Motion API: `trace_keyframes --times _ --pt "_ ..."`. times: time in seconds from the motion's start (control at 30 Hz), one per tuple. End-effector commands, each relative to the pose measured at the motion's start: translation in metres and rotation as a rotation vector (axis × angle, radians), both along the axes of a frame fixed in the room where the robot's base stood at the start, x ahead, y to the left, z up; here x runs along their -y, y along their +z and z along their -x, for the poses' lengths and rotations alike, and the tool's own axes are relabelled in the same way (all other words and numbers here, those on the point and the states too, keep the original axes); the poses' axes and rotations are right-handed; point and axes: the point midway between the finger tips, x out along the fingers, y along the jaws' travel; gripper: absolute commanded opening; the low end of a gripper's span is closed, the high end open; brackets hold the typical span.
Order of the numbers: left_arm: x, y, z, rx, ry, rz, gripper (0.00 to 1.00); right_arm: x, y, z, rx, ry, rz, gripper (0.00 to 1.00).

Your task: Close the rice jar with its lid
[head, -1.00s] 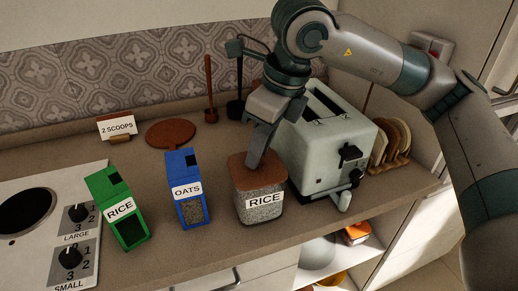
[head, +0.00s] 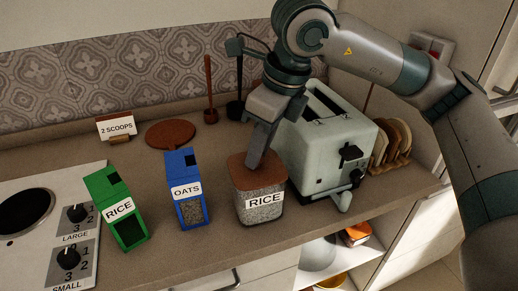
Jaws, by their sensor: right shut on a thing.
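The rice jar (head: 262,211) is a clear, squarish jar of grains with a white RICE label, upright near the counter's front edge. Its brown, round-cornered lid (head: 240,167) lies flat over the mouth and looks level. I cannot tell from here whether it is fully seated. My right gripper (head: 257,163) points down onto the lid from above and is shut on it. The fingers hide the part of the lid where they grip. My left gripper is not in view.
A toaster (head: 325,147) stands close to the jar's right. Left are a blue oats box (head: 185,196) and a green rice box (head: 116,208). A brown round disc (head: 170,134) lies behind. The stove (head: 45,220) is far left.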

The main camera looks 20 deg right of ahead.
Motion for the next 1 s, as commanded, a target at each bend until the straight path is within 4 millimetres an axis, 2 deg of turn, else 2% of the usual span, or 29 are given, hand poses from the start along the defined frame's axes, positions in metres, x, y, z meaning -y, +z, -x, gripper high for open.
trace_keyframes --times 0.67,0.7,0.8,1.0 --pt "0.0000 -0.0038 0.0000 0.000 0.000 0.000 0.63 0.0000 0.0000 0.0000 0.000 0.000 0.000 0.00" --pt "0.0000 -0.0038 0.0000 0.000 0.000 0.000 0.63 0.0000 -0.0001 0.0000 0.000 0.000 0.000 0.22" --pt "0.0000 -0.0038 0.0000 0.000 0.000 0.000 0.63 0.0000 -0.0001 0.0000 0.000 0.000 0.000 0.41" --pt "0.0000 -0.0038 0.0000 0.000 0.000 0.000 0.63 0.0000 -0.0001 0.0000 0.000 0.000 0.000 0.41"
